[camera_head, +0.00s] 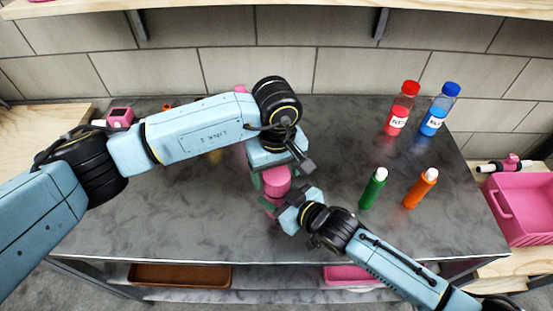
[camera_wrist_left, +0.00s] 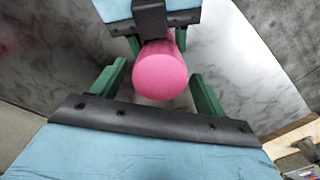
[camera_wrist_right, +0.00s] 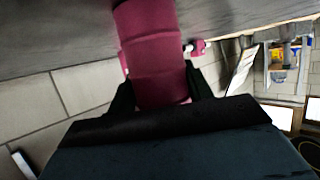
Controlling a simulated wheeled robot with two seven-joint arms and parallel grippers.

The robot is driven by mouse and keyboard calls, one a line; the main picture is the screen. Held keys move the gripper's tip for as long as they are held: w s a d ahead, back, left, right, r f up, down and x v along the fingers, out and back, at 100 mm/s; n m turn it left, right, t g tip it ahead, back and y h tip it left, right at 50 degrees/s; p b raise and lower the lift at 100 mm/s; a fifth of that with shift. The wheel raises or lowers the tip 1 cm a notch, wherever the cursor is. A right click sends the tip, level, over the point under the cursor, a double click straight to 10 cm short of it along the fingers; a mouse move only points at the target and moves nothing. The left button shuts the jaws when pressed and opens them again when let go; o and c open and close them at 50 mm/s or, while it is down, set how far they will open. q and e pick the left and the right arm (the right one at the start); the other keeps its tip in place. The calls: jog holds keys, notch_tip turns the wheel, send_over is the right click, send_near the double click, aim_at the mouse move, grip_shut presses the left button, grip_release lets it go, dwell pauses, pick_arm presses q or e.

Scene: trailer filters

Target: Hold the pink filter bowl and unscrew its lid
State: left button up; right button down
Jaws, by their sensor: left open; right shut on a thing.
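The pink filter bowl (camera_head: 277,181) is between my two grippers near the middle of the dark worktop. My right gripper (camera_head: 275,204) is shut on its lower part. In the right wrist view the bowl (camera_wrist_right: 153,50) is a dark pink, stepped cylinder between the fingers (camera_wrist_right: 156,88). My left gripper (camera_head: 276,173) is above, its green fingers open on either side of the upper end. In the left wrist view the bowl's rounded pink end (camera_wrist_left: 160,76) shows between the open fingers, with gaps beside it. I cannot make out the seam between lid and bowl.
Red (camera_head: 402,108) and blue (camera_head: 438,109) bottles stand at the back right. Green (camera_head: 373,188) and orange (camera_head: 420,188) white-tipped tubes stand before them. A pink crate (camera_head: 522,207) is at the far right. A small pink part (camera_head: 120,117) sits at the back left. The left front worktop is clear.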

pick_arm(q)
jog(key=shift+f, duration=1.15)
jog(key=c, duration=1)
jog(key=n, duration=0.6)
jog(key=shift+r+n, duration=0.1)
jog(key=shift+n, duration=0.2)
jog(key=n, duration=0.7)
jog(key=o, duration=1.1)
jog(key=shift+r, duration=0.1)
